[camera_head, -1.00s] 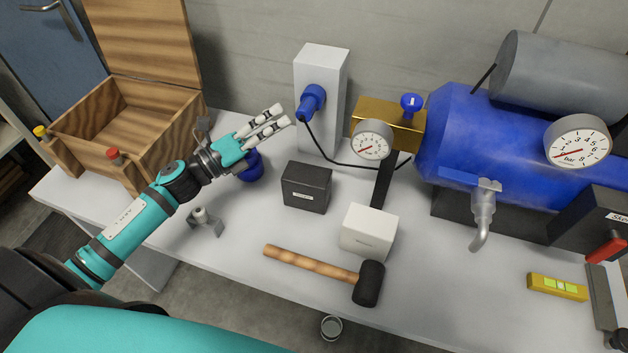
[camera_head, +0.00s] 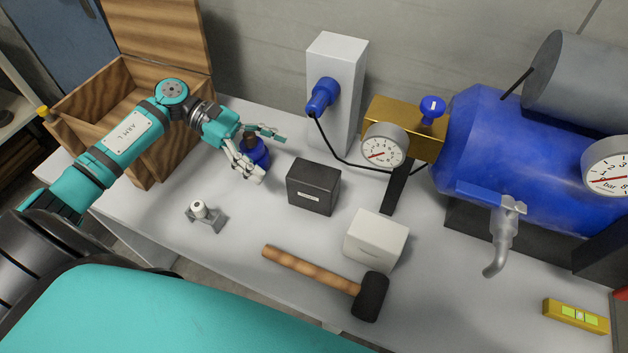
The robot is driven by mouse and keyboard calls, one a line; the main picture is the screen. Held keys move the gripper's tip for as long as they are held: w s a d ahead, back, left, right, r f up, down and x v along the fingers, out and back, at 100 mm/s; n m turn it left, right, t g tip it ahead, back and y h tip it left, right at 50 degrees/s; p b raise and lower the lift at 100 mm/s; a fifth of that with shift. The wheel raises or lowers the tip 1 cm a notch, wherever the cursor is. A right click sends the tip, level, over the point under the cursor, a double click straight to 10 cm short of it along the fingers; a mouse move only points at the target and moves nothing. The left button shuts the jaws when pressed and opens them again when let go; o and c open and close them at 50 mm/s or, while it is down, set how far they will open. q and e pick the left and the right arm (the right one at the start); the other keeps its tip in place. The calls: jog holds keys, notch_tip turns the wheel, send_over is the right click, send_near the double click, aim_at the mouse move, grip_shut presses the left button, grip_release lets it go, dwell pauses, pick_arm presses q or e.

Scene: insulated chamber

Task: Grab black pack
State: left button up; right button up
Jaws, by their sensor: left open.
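The black pack (camera_head: 313,187) is a small dark box with a pale label on its front. It stands on the grey table in the middle of the view. My left gripper (camera_head: 266,158) is open to the left of the pack and apart from it. Its fingers are at a blue object with a dark top (camera_head: 256,152), which they partly hide. I cannot tell whether they touch it. My right gripper is not in view.
A white box (camera_head: 375,240) and a mallet (camera_head: 320,272) lie in front of the pack. A small grey metal part (camera_head: 205,215) stands at the left. An open wooden crate (camera_head: 165,157), a socket post (camera_head: 345,75) and a blue tank (camera_head: 480,150) stand behind. Bare table (camera_head: 255,220) lies left of the pack.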

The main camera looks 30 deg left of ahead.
aim_at(309, 176)
pick_arm(q)
jog(key=p+x, duration=0.1)
jog(key=x, duration=0.3)
jog(key=shift+d, duration=0.25)
jog(key=shift+w+d+f, duration=0.1)
jog(key=shift+d, duration=0.15)
jog(key=p+x, duration=0.2)
jog(key=x, duration=0.2)
jog(key=shift+w+d+f, duration=0.1)
jog(key=shift+d+f, duration=0.05)
jog(key=shift+d, duration=0.2)
jog(key=c, duration=1.3)
